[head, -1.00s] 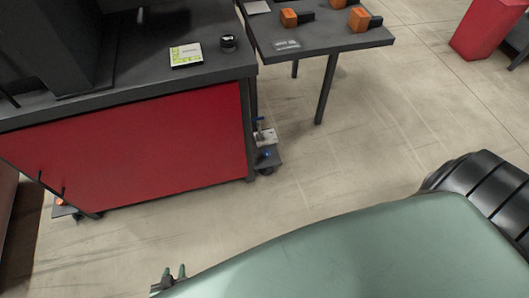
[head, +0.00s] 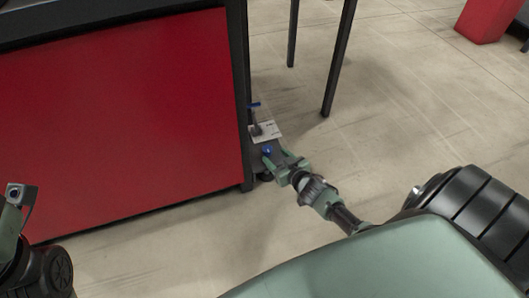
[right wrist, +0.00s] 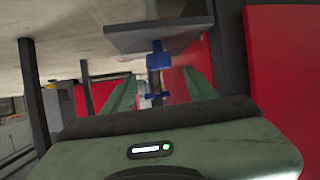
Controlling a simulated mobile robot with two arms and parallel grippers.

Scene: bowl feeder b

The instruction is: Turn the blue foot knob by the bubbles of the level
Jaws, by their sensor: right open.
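The blue foot knob (head: 267,150) shows low by the corner leg of the red-panelled bench in the head view. My right gripper (head: 283,160) is open and reaches in from the right, its fingers close to the knob. In the right wrist view a blue knob (right wrist: 158,62) stands below a dark plate, between and beyond the open green fingers. I cannot tell whether they touch it. A pale plate (head: 266,132) lies just behind the knob, with a small blue-topped lever on it; the level's bubbles are too small to read. My left gripper's fingers are out of view.
The bench's red panel (head: 120,120) and dark corner leg (head: 241,100) stand just left of the knob. Thin dark table legs (head: 338,60) rise behind it. A red bin (head: 488,18) stands far right.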

